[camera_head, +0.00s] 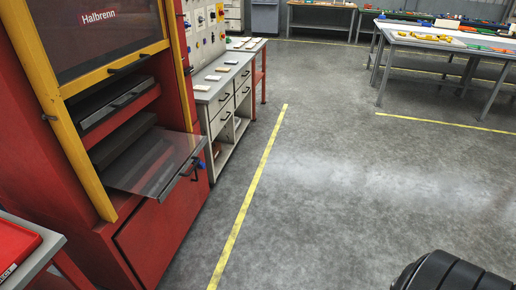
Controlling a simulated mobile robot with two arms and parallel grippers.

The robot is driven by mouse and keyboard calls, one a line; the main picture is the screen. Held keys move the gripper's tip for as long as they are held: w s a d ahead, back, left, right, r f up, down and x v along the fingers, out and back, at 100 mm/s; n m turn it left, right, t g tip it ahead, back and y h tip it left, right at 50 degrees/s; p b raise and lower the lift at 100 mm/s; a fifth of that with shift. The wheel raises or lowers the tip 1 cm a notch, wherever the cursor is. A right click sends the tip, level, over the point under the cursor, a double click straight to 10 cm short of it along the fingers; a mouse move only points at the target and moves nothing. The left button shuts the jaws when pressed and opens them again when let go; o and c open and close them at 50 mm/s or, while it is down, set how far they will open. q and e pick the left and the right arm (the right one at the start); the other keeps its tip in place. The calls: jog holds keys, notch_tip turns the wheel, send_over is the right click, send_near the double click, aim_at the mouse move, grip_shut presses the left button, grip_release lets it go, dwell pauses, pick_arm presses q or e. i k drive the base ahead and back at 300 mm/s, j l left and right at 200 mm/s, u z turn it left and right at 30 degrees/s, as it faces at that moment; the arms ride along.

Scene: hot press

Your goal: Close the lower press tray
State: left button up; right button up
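The red hot press (60,170) with yellow frame bars stands at the left. Its lower press tray (155,168) sticks out of the front opening to the right as a flat, see-through plate. A dark handle (184,171) runs along its outer edge. Dark slabs (128,148) lie behind the plate inside the press. The upper tray (118,104) is dark, has a handle and sits inside the frame. Neither of my grippers is in view. A rounded black part of mine (450,272) shows at the bottom right, far from the tray.
A drawer bench (225,95) stands just behind the press. A red bin (14,246) sits on a grey surface at the bottom left. Grey worktables (400,45) stand at the back right. The grey floor (330,190) is clear right of a yellow line (248,195).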

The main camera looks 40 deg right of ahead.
aim_at(150, 167)
jog(key=i+j+z, duration=0.15)
jog(key=z, duration=0.2)
jog(key=i+j+z, duration=0.2)
jog(key=z, duration=0.2)
jog(key=i+j+z, duration=0.2)
jog(key=z, duration=0.15)
jog(key=j, duration=0.1)
